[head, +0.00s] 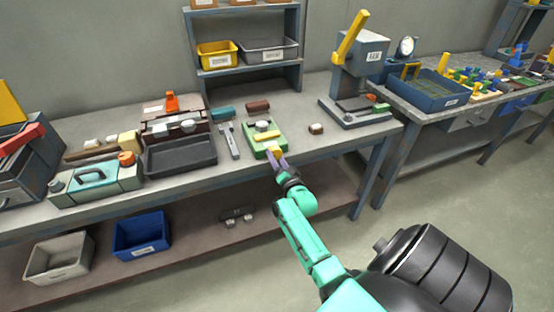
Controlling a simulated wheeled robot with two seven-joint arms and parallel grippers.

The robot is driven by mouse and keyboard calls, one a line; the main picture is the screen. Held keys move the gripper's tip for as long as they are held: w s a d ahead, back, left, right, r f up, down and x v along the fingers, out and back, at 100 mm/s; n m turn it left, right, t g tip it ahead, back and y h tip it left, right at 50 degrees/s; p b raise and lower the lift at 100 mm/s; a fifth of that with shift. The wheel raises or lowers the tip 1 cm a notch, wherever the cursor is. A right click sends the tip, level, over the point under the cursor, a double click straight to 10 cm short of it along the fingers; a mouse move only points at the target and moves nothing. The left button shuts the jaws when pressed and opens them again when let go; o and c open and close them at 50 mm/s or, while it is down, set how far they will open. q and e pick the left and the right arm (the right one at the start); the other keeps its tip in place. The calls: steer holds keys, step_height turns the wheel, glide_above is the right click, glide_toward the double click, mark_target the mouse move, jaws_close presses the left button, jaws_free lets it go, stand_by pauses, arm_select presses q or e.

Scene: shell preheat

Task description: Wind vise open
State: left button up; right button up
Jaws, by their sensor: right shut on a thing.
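A small green device, which looks like the vise (251,138), sits near the front edge of the workbench. It has a grey round part on top and a yellow part at its front. My right gripper (275,156) is at the front of it, over the bench edge, shut on the yellow front part, which looks like the handle. The fingers partly hide that part. The gap between the jaws is too small to make out. My left gripper is not in view.
A blue bin (141,236) stands on the lower shelf.

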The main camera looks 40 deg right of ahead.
steer(key=o, duration=1.4)
steer(key=shift+c, duration=0.2)
steer(key=v, duration=1.4)
steer(key=shift+s, duration=0.25)
steer(key=shift+a, duration=0.15)
